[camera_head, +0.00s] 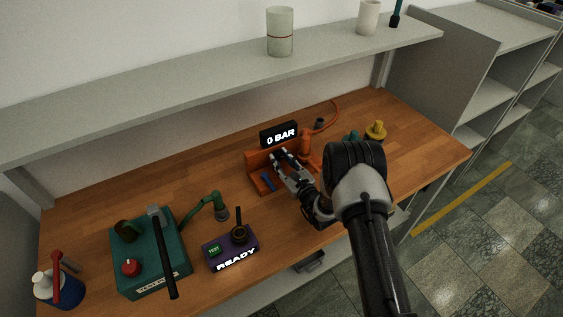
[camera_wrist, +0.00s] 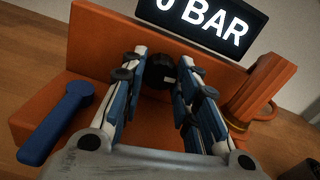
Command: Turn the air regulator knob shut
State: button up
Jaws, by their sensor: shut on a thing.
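The air regulator is an orange unit (camera_head: 263,163) on the wooden bench, with an upright back plate that also shows in the wrist view (camera_wrist: 95,45). Its black display (camera_head: 279,134) reads "0 BAR" and also shows in the wrist view (camera_wrist: 205,22). A round black knob (camera_wrist: 160,70) sits on the front of the back plate. My gripper (camera_wrist: 160,75) reaches in from the front, its two fingers on either side of the knob and shut on it. The fingers cover the knob's sides. A blue lever (camera_wrist: 57,122) lies on the orange base, left of my gripper.
A green test unit (camera_head: 150,255) with a long dark handle stands at the left. A purple box (camera_head: 231,253) reads "READY". A yellow item (camera_head: 376,130) stands at the right. A grey shelf (camera_head: 180,92) runs above the bench. Bare wood lies left of the regulator.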

jog(key=n+b, duration=0.3)
jog(key=n, duration=0.1)
jog(key=shift+f+n, duration=0.15)
jog(key=shift+n, duration=0.15)
jog(key=n+b, duration=0.2)
jog(key=n, duration=0.1)
jog(key=shift+n+b, duration=0.3)
jog(key=n+b, duration=0.3)
jog(key=n, duration=0.1)
jog(key=shift+n+b, duration=1.45)
jog(key=shift+n, duration=0.65)
jog(key=o, duration=1.1)
jog(key=shift+c, duration=0.2)
jog(key=shift+d, duration=0.1)
